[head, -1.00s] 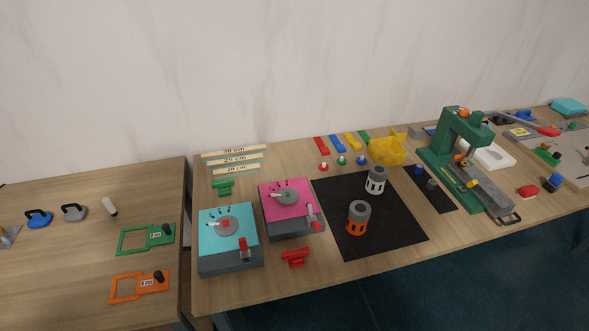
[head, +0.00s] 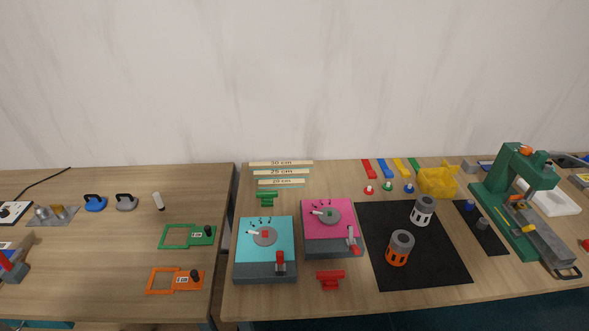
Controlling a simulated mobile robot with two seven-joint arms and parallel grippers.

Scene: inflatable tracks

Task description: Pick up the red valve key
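A red T-shaped piece (head: 330,280), which looks most like the red valve key, lies on the table near its front edge, in front of the pink-topped box (head: 324,219). A similar green piece (head: 267,198) lies behind the turquoise-topped box (head: 264,238). Other red things are a flat red strip (head: 369,169) and a small red piece with a pale top (head: 369,190) at the back. Neither of my grippers is in view.
A black mat (head: 380,265) with an orange-grey cylinder (head: 399,248) and a white-grey cylinder (head: 423,211) lies to the right. A green press (head: 510,200) stands farther right. A gap separates the left table (head: 80,280), which holds green and orange frames.

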